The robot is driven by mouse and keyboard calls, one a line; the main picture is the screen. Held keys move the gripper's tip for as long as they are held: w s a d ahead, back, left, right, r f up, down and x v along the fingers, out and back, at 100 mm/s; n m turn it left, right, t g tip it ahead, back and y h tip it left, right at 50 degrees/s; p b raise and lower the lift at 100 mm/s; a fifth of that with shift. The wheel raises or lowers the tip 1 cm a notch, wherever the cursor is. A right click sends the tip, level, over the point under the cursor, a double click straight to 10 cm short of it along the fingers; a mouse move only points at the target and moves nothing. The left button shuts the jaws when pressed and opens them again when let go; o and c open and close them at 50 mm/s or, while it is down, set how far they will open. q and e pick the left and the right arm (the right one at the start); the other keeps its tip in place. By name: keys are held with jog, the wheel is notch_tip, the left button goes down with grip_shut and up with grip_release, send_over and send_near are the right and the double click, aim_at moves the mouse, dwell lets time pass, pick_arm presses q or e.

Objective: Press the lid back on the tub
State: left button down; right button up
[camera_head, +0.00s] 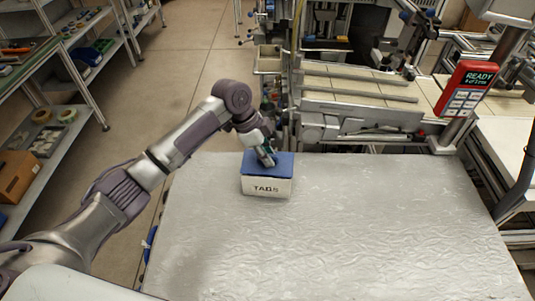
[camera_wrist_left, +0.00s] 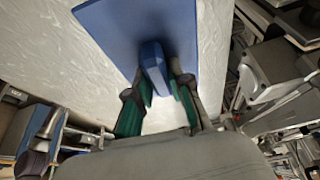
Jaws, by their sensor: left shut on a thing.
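The tub (camera_head: 266,187) is a white box with "TAGS" on its front, standing near the back left of the table. Its blue lid (camera_head: 284,164) lies over the top of the tub, and in the head view I see no clear gap between them. In the left wrist view the blue lid (camera_wrist_left: 110,22) has a raised blue handle (camera_wrist_left: 153,62). My left gripper (camera_head: 270,162) is over the lid, its fingers (camera_wrist_left: 160,88) shut on the handle from both sides. The far side of the lid's rim is hidden. My right gripper is in neither view.
The table (camera_head: 350,230) is wide and bare to the right and in front of the tub. A machine with rails (camera_head: 360,95) and a red "READY" panel (camera_head: 465,88) stands behind the table. Shelves (camera_head: 60,130) stand at the left.

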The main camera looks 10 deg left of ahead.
pick_arm(q)
jog(key=shift+p, duration=0.4)
jog(key=shift+f+p, duration=0.4)
dwell(1.5)
dwell(0.7)
jog(key=c, duration=0.5)
grip_release()
jog(key=shift+r+p, duration=0.1)
jog(key=shift+p, duration=0.25)
jog(key=shift+r+p, duration=3.3)
jog(key=shift+r, duration=0.1)
